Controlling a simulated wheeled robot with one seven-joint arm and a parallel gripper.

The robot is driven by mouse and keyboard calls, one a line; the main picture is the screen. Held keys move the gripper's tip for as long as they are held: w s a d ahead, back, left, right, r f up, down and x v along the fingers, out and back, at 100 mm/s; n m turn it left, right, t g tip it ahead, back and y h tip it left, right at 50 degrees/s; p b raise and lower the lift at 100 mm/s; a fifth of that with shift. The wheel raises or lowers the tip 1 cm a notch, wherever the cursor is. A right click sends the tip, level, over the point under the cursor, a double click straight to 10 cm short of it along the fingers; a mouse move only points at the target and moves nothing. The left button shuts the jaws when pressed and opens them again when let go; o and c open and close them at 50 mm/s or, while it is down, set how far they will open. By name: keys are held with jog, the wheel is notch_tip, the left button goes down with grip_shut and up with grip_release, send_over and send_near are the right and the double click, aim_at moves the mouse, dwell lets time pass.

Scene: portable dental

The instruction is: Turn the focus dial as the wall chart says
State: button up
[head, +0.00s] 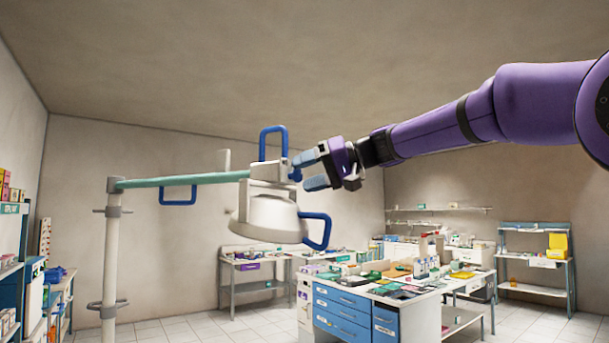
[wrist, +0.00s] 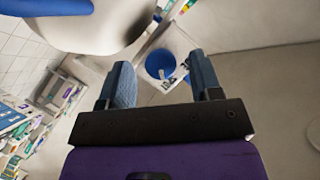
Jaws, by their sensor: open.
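A blue round dial (wrist: 158,62) with a pale pointer sits on a white housing (wrist: 150,88) of the dental lamp. A small label with dark marks (wrist: 178,76) lies beside the dial; its marks are too small to read. In the head view the lamp's white head (head: 266,218) hangs below its housing, with the dial mostly hidden behind my fingers. My gripper (head: 303,172) is open, its two blue-grey fingers pointing at the dial. In the wrist view the fingertips (wrist: 158,66) appear on either side of the dial, with no clear contact. I cannot make out a readable wall chart.
Blue loop handles stand above (head: 273,143) and below (head: 317,230) the housing, close to my gripper. A teal boom (head: 180,181) joins the lamp to a pole (head: 110,250) at left. A cluttered blue-drawer workbench (head: 355,305) stands below right. Open air surrounds my arm.

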jog(key=v, duration=1)
jog(key=shift+f, duration=0.1)
jog(key=s+d+f+m+h, duration=0.2)
jog(key=s+d+f+h, duration=0.2)
jog(key=s+f, duration=0.6)
jog(key=s+d+f+m+t+h, duration=0.1)
jog(key=s+d+f+m+h, duration=0.1)
jog(key=s+d+f+h, duration=0.3)
jog(key=s+d+f+m+t+h, duration=0.1)
jog(key=s+d+f+h, duration=0.4)
jog(key=s+d+f, duration=0.5)
jog(key=s+f+m, duration=0.1)
jog(key=s+f, duration=0.6)
jog(key=f, duration=0.1)
jog(key=shift+s+m, duration=0.2)
jog(key=shift+m, duration=0.2)
